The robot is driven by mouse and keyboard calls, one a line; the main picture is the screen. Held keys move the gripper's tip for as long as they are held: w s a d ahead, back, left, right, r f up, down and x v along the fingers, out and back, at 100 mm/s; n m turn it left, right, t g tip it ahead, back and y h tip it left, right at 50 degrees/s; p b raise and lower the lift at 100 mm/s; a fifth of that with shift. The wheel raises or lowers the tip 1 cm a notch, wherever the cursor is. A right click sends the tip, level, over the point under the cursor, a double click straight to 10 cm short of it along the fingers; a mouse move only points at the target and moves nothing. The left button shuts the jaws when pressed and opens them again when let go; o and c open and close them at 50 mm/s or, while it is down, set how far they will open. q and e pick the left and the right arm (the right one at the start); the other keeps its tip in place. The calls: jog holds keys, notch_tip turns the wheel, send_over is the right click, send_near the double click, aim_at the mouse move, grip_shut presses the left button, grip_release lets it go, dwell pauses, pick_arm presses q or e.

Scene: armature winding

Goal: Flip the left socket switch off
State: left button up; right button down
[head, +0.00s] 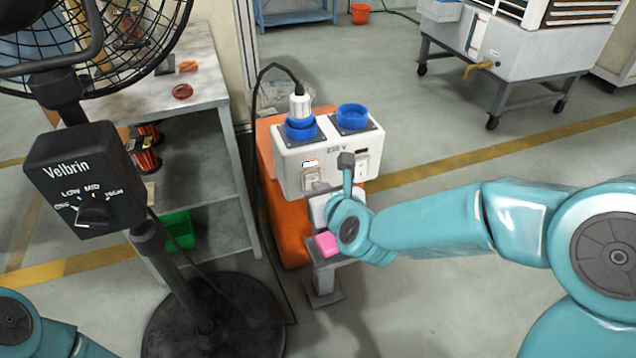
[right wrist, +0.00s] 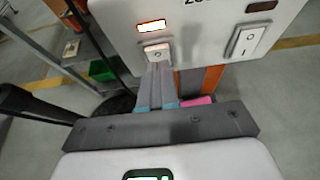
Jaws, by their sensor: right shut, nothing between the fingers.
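The right switch (head: 362,168) sits below a dark indicator. My right gripper (head: 319,187) is shut and empty. In the right wrist view its fingertips (right wrist: 157,68) are right at the lower edge of the left switch and hide that part; contact cannot be told. My left gripper is out of view.
A white plug (head: 299,105) with a black cable sits in the left blue socket. A fan with a dark control box (head: 85,180) stands at the left, before a grey table (head: 150,95). A pink block (head: 326,243) is under my right gripper.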

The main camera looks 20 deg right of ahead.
jog(key=shift+w+r, duration=0.15)
jog(key=shift+w, duration=0.7)
jog(key=shift+w+r+p, duration=0.2)
jog(key=shift+r+p, duration=0.1)
jog(key=shift+p, duration=0.45)
jog(key=shift+w+g+p, duration=0.15)
jog(key=shift+g+p, duration=0.15)
jog(key=shift+p, duration=0.05)
jog(key=shift+f, duration=0.2)
jog(key=shift+r, duration=0.85)
